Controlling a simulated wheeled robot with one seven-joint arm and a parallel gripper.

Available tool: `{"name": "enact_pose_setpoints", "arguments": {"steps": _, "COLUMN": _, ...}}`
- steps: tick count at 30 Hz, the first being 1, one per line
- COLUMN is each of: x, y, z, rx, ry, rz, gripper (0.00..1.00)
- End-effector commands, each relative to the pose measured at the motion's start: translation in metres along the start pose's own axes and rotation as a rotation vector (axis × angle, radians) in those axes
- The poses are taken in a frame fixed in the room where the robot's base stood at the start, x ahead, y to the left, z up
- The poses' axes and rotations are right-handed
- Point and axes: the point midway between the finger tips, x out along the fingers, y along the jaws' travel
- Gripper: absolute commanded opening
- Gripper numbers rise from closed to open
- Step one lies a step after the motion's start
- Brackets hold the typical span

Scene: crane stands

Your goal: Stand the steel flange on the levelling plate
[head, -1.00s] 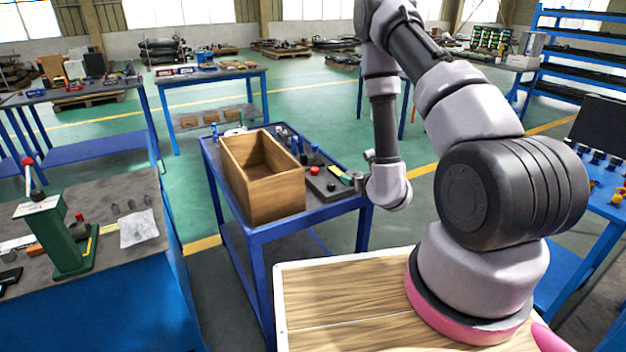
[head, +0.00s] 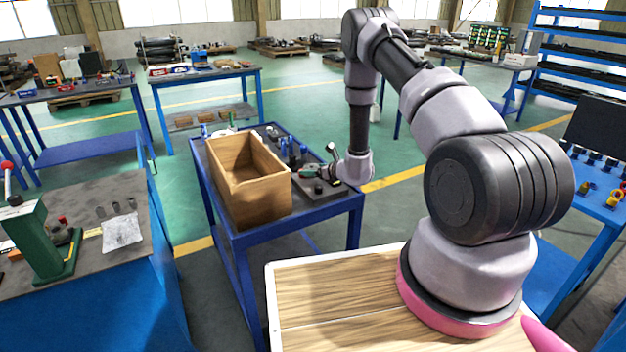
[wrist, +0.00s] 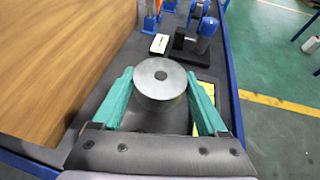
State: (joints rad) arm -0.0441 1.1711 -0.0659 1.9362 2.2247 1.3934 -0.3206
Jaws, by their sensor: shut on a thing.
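In the head view my gripper (head: 308,171) is low over the right part of the blue trolley top, and the flange cannot be made out there. I cannot tell the height of the flange above the surface. I cannot surely pick out the levelling plate; a dark plate (head: 318,190) lies on the trolley by the gripper.
An open wooden crate (head: 265,200) stands on the trolley (head: 320,208), close to the left of my gripper. Blue and black fixtures (wrist: 200,38) stand ahead in the wrist view. A bench with a green press (head: 42,240) is at left. Green floor is open right of the trolley.

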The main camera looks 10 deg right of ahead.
Motion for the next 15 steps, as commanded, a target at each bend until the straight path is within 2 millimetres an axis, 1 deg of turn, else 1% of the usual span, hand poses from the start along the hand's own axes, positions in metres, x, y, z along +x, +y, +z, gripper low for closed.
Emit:
{"name": "enact_pose_setpoints", "arguments": {"steps": 7, "x": 0.013, "y": 0.000, "z": -0.030, "rx": 0.001, "ry": -0.001, "rz": 0.000, "gripper": 0.00}}
{"name": "enact_pose_setpoints", "arguments": {"steps": 9, "x": 0.014, "y": 0.000, "z": -0.034, "rx": 0.001, "ry": -0.002, "rz": -0.001, "gripper": 0.00}}
{"name": "enact_pose_setpoints", "arguments": {"steps": 15, "x": 0.014, "y": 0.000, "z": -0.033, "rx": 0.000, "ry": -0.002, "rz": -0.001, "gripper": 0.00}}
